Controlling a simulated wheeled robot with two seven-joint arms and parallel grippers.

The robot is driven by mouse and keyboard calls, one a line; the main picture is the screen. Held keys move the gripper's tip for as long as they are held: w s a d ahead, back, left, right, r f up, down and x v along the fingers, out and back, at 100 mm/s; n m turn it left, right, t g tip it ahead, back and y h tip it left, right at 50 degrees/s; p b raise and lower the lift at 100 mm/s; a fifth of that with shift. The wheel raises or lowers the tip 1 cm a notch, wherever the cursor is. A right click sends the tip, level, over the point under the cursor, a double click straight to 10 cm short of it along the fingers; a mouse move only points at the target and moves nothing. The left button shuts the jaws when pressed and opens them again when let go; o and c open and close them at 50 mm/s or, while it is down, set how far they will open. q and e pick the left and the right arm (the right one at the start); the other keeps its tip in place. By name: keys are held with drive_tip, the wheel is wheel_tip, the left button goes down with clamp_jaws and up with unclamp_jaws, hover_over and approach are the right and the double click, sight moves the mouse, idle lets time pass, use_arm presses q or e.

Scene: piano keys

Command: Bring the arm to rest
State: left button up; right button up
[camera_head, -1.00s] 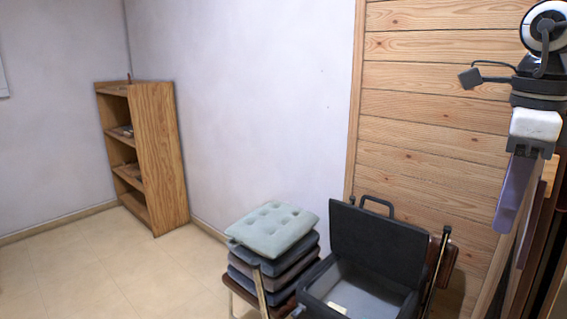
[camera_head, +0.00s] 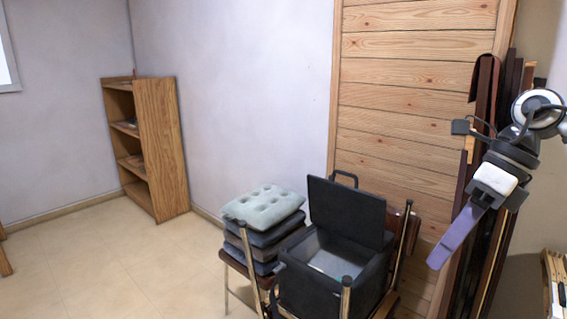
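My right gripper (camera_head: 440,256) hangs at the right side of the head view. Its white wrist block and purple finger tilt down to the left, in front of the dark upright boards. Only one finger shows from the side, so I cannot tell whether it is open or shut. Nothing visible is in its grasp. What look like piano keys (camera_head: 556,290) show at the lower right edge, apart from the gripper and mostly cut off. My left gripper is out of view.
An open black case (camera_head: 347,215) and stacked cushions (camera_head: 262,208) sit on chairs at the lower middle. Dark upright boards (camera_head: 483,130) lean by the wood-panelled wall (camera_head: 405,100). A wooden shelf (camera_head: 160,150) stands at the far left. The tiled floor (camera_head: 130,265) at left is clear.

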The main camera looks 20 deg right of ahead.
drive_tip(key=w+a+f+m+t+y, duration=0.1)
drive_tip(key=w+a+f+m+t, duration=0.2)
drive_tip(key=f+m, duration=0.4)
drive_tip(key=w+a+f+m+t+y, duration=0.1)
drive_tip(key=a+f+m+t+y, duration=0.15)
drive_tip(key=f+m+t, duration=0.35)
drive_tip(key=w+a+f+m+t+y, duration=0.15)
drive_tip(key=a+f+m+t, duration=0.25)
drive_tip(key=f+m, duration=0.45)
wheel_tip(320, 180, down, 10)
drive_tip(key=s+a+m+h, duration=0.1)
drive_tip(key=s+m+h, duration=0.2)
drive_tip(key=m+h, duration=0.35)
drive_tip(key=s+a+f+m+g, duration=0.6)
drive_tip(key=s+a+f+m, duration=0.5)
drive_tip(key=s+f, duration=0.2)
drive_tip(key=shift+s+a+f+h, duration=0.15)
drive_tip(key=shift+a+f+h, duration=0.2)
drive_tip(key=shift+f+h, duration=0.1)
